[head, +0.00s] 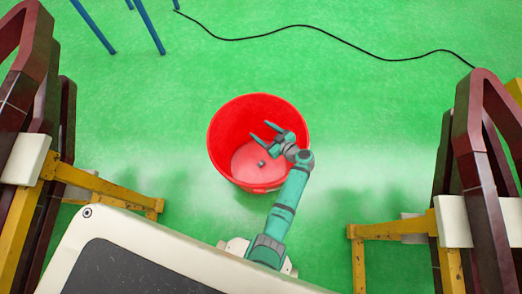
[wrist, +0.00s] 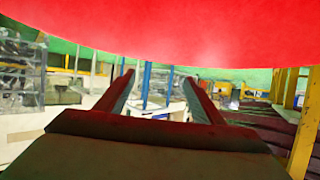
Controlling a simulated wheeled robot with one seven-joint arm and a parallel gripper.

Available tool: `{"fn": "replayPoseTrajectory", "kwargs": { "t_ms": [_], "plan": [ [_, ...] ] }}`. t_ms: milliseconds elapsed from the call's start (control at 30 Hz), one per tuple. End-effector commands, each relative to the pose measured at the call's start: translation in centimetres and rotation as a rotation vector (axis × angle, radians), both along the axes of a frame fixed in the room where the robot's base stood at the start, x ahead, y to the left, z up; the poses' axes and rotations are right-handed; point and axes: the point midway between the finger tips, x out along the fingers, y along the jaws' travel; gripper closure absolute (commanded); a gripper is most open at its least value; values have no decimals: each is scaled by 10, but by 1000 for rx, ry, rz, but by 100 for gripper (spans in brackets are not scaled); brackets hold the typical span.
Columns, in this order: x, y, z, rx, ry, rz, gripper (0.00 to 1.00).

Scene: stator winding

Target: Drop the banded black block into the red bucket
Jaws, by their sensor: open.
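The red bucket (head: 222,135) stands on the green floor in the middle of the head view. A small dark block (head: 262,163) shows against the bucket's pale bottom, apart from my fingers; it is too small for me to make out any bands. My gripper (head: 262,131) is over the bucket's opening, with its two fingers spread and nothing between them. In the wrist view my gripper (wrist: 160,76) also shows open and empty. The bucket's red surface (wrist: 160,35) fills the top of that view. The block does not show there.
Dark red coil frames on yellow stands (head: 384,230) rise at the left and right. A black cable (head: 330,36) crosses the floor behind the bucket, and blue legs (head: 150,27) stand at the back left. The floor around the bucket is clear.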

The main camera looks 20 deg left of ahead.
Motion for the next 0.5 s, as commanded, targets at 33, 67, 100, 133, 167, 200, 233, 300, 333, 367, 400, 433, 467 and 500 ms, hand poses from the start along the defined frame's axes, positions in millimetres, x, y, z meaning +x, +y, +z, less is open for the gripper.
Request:
{"fn": "replayPoseTrajectory", "kwargs": {
  "t_ms": [33, 67, 100, 133, 167, 200, 233, 300, 333, 367, 400, 433, 467, 500],
  "plan": [
    [0, -1, 0, 0, 0, 0, 38],
    [-1, -2, 1, 0, 0, 0, 38],
    [-2, -4, 2, 1, -1, -1, 38],
    [-2, -6, 3, 1, -1, -1, 38],
    [-4, -8, 4, 1, -1, -2, 38],
    [-6, -13, 6, 1, -1, -3, 38],
    [-8, -16, 7, 1, -1, -2, 38],
    [-13, -27, 12, 0, -2, -4, 38],
    [-15, -32, 15, 0, -3, -3, 38],
    [-18, -36, 17, 0, -1, -3, 38],
    [-21, -43, 19, -1, -1, -4, 38],
    [-24, -48, 21, 0, -1, -4, 38],
    [-26, -52, 24, 0, -1, -4, 38],
    [-29, -58, 27, 0, -1, -3, 38]
  ]
}}
